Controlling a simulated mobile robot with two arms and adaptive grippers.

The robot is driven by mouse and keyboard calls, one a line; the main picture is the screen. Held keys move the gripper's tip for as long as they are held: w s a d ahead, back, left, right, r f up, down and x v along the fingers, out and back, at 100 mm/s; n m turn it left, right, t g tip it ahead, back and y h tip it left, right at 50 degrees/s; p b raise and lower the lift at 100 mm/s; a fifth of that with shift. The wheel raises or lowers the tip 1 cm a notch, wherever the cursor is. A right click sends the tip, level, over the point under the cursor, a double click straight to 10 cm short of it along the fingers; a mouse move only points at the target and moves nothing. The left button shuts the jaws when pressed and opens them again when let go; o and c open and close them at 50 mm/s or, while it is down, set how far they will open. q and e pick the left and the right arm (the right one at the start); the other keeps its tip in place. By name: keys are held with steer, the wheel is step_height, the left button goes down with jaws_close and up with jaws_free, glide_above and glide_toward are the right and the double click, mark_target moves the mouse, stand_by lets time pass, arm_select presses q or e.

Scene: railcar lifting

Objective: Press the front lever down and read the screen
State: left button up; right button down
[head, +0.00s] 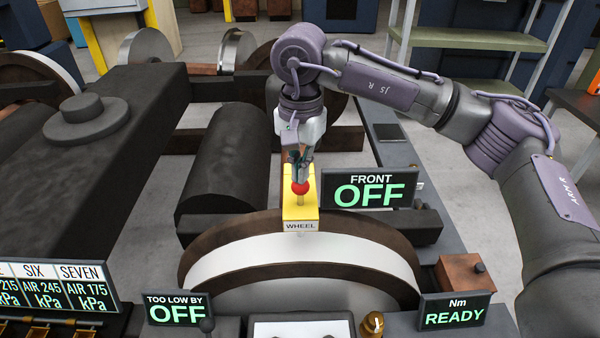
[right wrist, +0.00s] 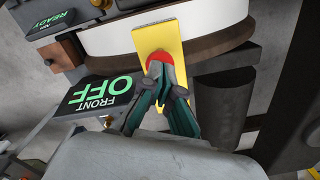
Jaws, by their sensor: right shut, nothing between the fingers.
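The front lever has a red ball knob (head: 300,187) on a short stem, standing on a yellow block (head: 298,211) marked WHEEL. The front screen (head: 369,189) beside it reads FRONT OFF. My right gripper (head: 301,175) is shut and points down at the knob from above. In the right wrist view the closed fingertips (right wrist: 160,75) overlap the red knob (right wrist: 160,60) in front of the yellow block (right wrist: 165,45); whether they touch it I cannot tell. The front screen also shows there (right wrist: 101,93). My left gripper is not in view.
A brown-rimmed wheel (head: 300,275) stands below the block. Other screens read TOO LOW BY OFF (head: 178,309), Nm READY (head: 454,311) and kPa values (head: 55,287). A dark beam (head: 90,140) runs along the left. A shelf (head: 470,38) stands behind my right arm.

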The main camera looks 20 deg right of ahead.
steer(key=shift+f+b, duration=0.6)
steer(key=shift+f, duration=0.25)
steer(key=shift+r, duration=0.1)
stand_by(0.3)
steer(key=shift+r+p, duration=2.1)
steer(key=shift+r, duration=1.4)
steer(key=shift+f, duration=0.1)
